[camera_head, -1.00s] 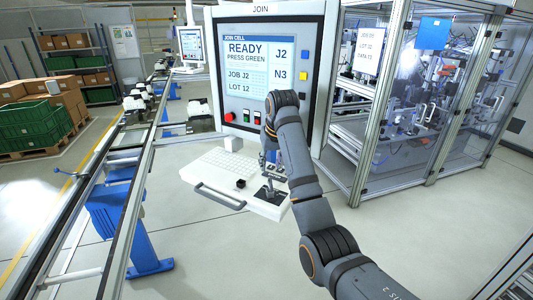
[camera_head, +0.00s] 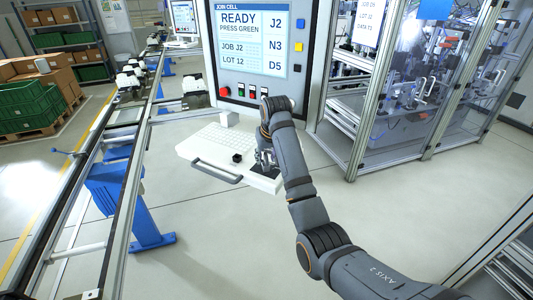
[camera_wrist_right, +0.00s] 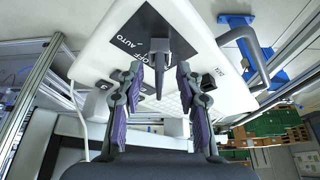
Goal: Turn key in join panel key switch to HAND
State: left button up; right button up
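The key switch is on the white console shelf (camera_wrist_right: 100,45), on a dark plate (camera_wrist_right: 172,38) in the right wrist view. Its dark key (camera_wrist_right: 159,62) stands out from the plate toward my gripper. The words AUTO and OFF are readable beside it; I cannot read a HAND mark, nor tell surely which mark the key points to. My right gripper (camera_wrist_right: 160,72) is open, with one finger on each side of the key and visible gaps. In the head view the right gripper (camera_head: 266,160) is over the shelf's right end and mostly covers the switch. My left gripper is not in view.
The JOIN panel screen (camera_head: 253,38) reads READY, PRESS GREEN. A red button (camera_head: 224,91) and other buttons sit below it. A conveyor (camera_head: 125,180) runs at left; a glazed cell (camera_head: 420,90) stands right.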

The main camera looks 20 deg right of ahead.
jog(key=shift+c, duration=0.7)
jog(key=shift+w+f, duration=0.1)
jog(key=shift+c, duration=1.2)
jog(key=shift+w+d+f, duration=0.1)
jog(key=shift+w, duration=0.1)
grip_shut()
jog(key=n+y, duration=0.1)
jog(key=n, duration=0.4)
jog(key=shift+d+g+y, duration=0.15)
jog(key=shift+g+y, duration=0.15)
jog(key=shift+y, duration=0.1)
jog(key=n+y, duration=0.1)
jog(key=n, duration=0.2)
jog(key=shift+n+g, duration=0.3)
jog(key=shift+n, duration=0.1)
jog(key=shift+n+y, duration=0.3)
jog(key=shift+n, duration=0.2)
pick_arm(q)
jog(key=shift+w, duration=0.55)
pick_arm(e)
jog(key=shift+n+g, duration=0.3)
